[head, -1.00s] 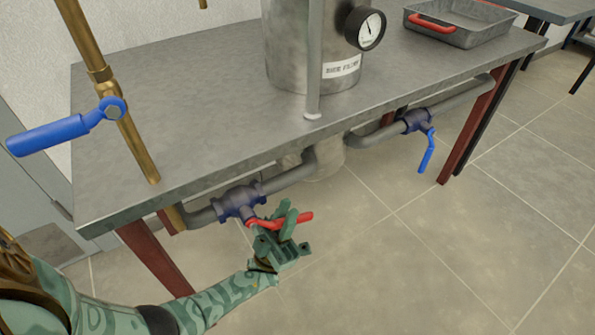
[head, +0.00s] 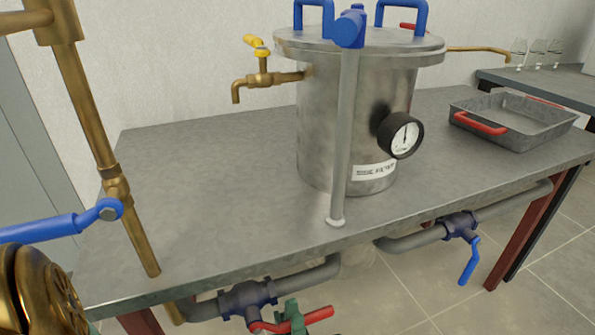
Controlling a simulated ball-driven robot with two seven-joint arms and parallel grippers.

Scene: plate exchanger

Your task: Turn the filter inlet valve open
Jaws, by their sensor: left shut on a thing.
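A dark blue valve (head: 247,298) with a red lever handle (head: 319,315) sits in the grey pipe under the table's front edge, left of centre. The handle points right from the valve, roughly along the pipe. My left gripper (head: 293,317) is green and shut on the red handle, low in the view. Its lower part and most of the left arm are cut off by the bottom edge. The pipe leads beneath a steel filter vessel (head: 318,120) with a label and a round gauge (head: 402,135). My right gripper is not in view.
A second valve with a blue lever (head: 470,262) is under the table at right. A brass pipe with a blue lever (head: 45,228) stands at left. A grey tray with red handles (head: 520,138) lies on the table (head: 190,185), whose left top is clear.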

